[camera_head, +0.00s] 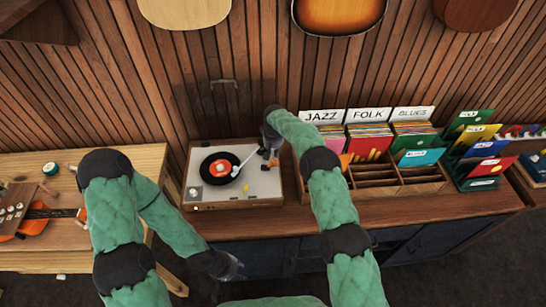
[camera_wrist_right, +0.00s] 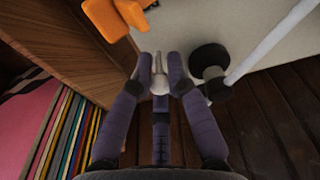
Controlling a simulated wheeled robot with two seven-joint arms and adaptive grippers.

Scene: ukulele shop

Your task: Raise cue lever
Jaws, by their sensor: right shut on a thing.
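The turntable (camera_head: 262,184) stands on the wooden counter, with a pale deck, a black record (camera_head: 207,171) with an orange label and a white tonearm (camera_head: 247,160). My right gripper (camera_head: 269,148) is at the deck's back right corner. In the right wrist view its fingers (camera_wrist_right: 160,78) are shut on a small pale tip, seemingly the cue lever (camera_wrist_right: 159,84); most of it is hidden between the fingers. The tonearm's black round weight (camera_wrist_right: 209,61) and white tube (camera_wrist_right: 270,42) are close beside the fingers. My left gripper (camera_head: 228,266) hangs low before the counter, away from the turntable.
Record bins (camera_head: 375,175) marked JAZZ, FOLK and BLUES stand just right of the turntable. An orange piece (camera_wrist_right: 118,17) is near the right fingers. A workbench (camera_head: 28,167) with a ukulele (camera_head: 40,212) is at left. The slatted wall rises behind.

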